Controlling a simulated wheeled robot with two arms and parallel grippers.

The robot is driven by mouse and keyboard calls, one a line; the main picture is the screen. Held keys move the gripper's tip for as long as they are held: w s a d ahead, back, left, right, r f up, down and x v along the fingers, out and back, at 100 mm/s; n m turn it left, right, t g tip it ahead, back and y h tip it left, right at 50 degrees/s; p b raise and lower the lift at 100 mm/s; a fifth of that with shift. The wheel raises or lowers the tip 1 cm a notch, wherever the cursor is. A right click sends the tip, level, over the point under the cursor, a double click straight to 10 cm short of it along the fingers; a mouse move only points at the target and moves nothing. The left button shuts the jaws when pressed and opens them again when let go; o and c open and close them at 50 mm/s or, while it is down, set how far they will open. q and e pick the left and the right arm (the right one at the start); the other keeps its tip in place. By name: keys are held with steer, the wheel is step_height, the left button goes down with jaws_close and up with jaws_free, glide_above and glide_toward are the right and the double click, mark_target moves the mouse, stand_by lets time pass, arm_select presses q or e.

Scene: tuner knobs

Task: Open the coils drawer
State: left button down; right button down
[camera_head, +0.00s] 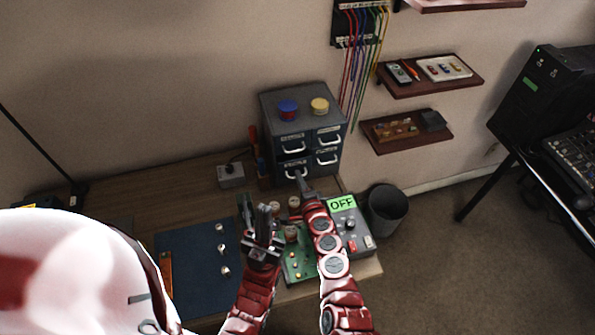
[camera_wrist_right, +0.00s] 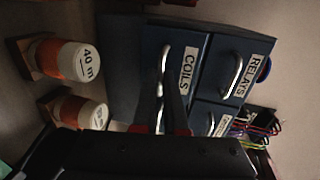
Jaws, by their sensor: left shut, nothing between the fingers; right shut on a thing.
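The grey drawer cabinet (camera_head: 300,95) stands at the back right of the workbench. The coils drawer (camera_wrist_right: 180,45), its lower left drawer, has a white COILS label and a metal handle (camera_wrist_right: 163,62). My right gripper (camera_wrist_right: 174,105) is shut on this handle; it also shows in the head view (camera_head: 301,182) at the lower left drawer. I cannot tell whether the coils drawer stands slightly out. My left gripper (camera_head: 264,212) is shut and empty, above the bench in front of the cabinet.
A relays drawer (camera_wrist_right: 237,65) is above the coils drawer. Orange-and-white coil pieces, one marked 40 m (camera_wrist_right: 85,62), stand nearby. A grey box with an OFF display (camera_head: 342,203), green board (camera_head: 300,265), blue mat (camera_head: 190,270) and grey switch box (camera_head: 230,174) occupy the bench.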

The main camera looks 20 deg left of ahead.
steer(key=f+v, duration=0.2)
steer(key=v, duration=0.7)
steer(key=shift+s+p, duration=0.15)
steer(key=shift+p, duration=0.15)
steer(key=c, duration=1)
jaws_free()
steer(key=shift+d, duration=0.15)
